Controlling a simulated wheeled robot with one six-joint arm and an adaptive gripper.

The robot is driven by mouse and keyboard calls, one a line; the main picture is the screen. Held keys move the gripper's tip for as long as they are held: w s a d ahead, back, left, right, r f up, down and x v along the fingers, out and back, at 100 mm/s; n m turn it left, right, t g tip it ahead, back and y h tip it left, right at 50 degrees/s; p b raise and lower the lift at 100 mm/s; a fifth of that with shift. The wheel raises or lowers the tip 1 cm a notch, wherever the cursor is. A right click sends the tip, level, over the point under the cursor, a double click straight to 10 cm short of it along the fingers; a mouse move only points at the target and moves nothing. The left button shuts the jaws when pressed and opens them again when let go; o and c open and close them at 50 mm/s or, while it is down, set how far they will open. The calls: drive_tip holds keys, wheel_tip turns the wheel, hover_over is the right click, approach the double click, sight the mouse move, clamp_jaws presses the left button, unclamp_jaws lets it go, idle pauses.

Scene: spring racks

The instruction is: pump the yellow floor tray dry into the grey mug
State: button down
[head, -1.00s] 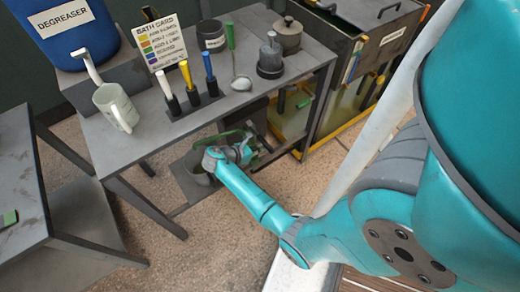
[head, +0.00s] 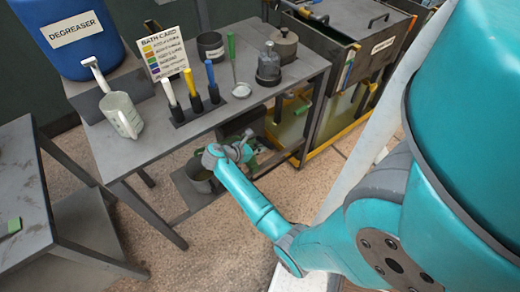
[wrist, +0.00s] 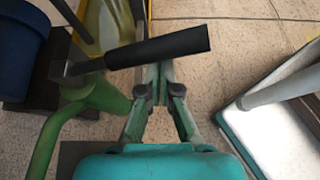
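The yellow floor tray (head: 292,152) lies under the tank on the right and holds murky liquid; it also shows at the top of the wrist view (wrist: 92,40). A green pump (wrist: 97,95) with a black lever grip (wrist: 160,48) stands in front of my gripper (wrist: 159,72). The gripper's fingers come together right by the grip; their tips are partly hidden behind it. I cannot tell a firm hold. A grey vessel (head: 192,170), seemingly the grey mug, sits on the bench's low shelf with liquid visible inside. My arm partly covers it.
The bench (head: 150,148) above carries a pale graduated jug (head: 121,117), upright coloured handles, a ladle (head: 240,88) and lidded pots. A blue degreaser drum (head: 70,38) stands behind. A second table (head: 25,190) is at left. Speckled floor is clear between.

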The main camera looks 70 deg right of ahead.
drive_tip(key=shift+w+d+r, duration=0.1)
drive_tip(key=shift+w+r, duration=0.05)
drive_tip(key=shift+r, duration=0.1)
